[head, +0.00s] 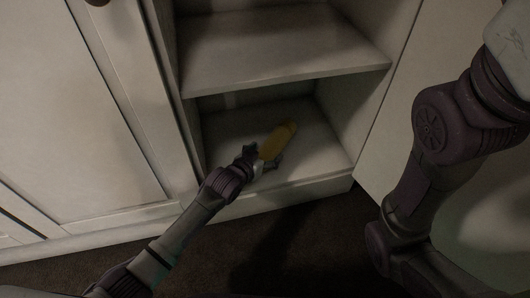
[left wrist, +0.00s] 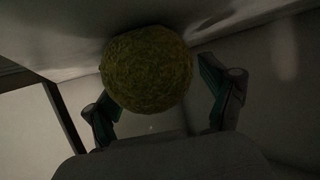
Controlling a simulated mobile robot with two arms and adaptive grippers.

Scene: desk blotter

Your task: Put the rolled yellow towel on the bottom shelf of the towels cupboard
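The rolled yellow towel (head: 277,142) lies on the bottom shelf (head: 318,152) of the open cupboard, pointing into it. Its round end (left wrist: 147,70) fills the upper middle of the left wrist view. My left gripper (head: 264,160) is at the near end of the towel, over the bottom shelf. Its fingers are spread, one on each side of the towel end, with a visible gap on the right side in the left wrist view (left wrist: 165,105). Whether the left finger touches the towel I cannot tell. My right gripper is out of view.
An upper shelf (head: 280,62) sits above the towel and my left gripper. A closed cupboard door (head: 75,110) is to the left. An open white door panel (head: 395,150) stands at the right, behind my right arm. Dark carpet (head: 290,240) lies in front.

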